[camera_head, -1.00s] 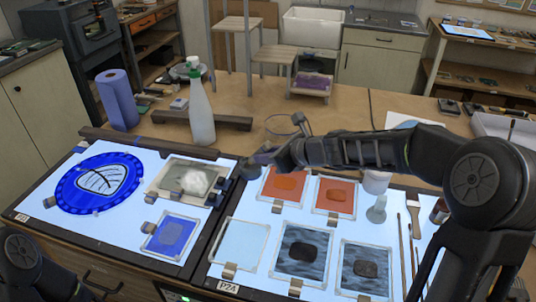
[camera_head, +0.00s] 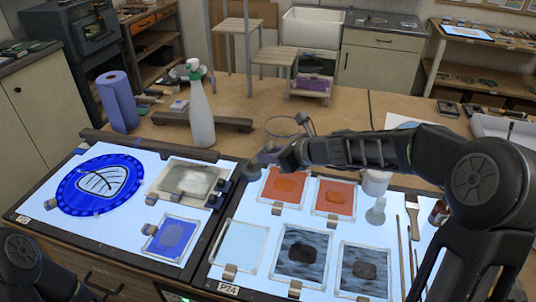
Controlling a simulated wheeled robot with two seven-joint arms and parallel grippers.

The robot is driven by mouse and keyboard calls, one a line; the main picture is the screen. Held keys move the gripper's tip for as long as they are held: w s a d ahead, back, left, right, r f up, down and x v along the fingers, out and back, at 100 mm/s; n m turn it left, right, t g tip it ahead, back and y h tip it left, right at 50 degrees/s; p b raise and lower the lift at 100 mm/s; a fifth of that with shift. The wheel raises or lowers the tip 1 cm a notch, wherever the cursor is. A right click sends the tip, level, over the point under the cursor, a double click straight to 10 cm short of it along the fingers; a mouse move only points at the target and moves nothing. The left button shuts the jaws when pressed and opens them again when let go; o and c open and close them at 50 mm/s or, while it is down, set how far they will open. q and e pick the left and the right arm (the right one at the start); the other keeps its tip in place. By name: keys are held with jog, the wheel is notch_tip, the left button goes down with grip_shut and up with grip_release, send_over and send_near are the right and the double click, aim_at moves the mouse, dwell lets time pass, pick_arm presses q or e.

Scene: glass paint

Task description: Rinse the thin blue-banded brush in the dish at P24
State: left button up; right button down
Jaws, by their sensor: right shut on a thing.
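My right gripper (camera_head: 262,162) is over the back left corner of the light panel labelled P24 (camera_head: 225,268), in front of a clear round dish (camera_head: 282,124). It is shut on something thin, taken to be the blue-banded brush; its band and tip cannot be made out. The dish stands on the wooden table just behind the panel, its lower part hidden by my right gripper and wrist. My left gripper is out of view; only part of my left arm shows at the lower left.
Orange, pale blue and dark glass squares lie on P24. Other brushes (camera_head: 402,248) and a small flask (camera_head: 376,212) are at its right. A spray bottle (camera_head: 201,118) and blue paper roll (camera_head: 118,102) stand behind the left panel, which holds a blue round piece (camera_head: 72,192).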

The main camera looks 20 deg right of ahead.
jog(key=shift+s+d+r+p, duration=0.2)
jog(key=shift+s+r+p, duration=0.2)
jog(key=shift+r, duration=0.4)
jog(key=shift+s+d+r, duration=0.25)
jog(key=shift+s+r, duration=0.25)
jog(key=shift+r, duration=0.15)
jog(key=shift+r, duration=2.25)
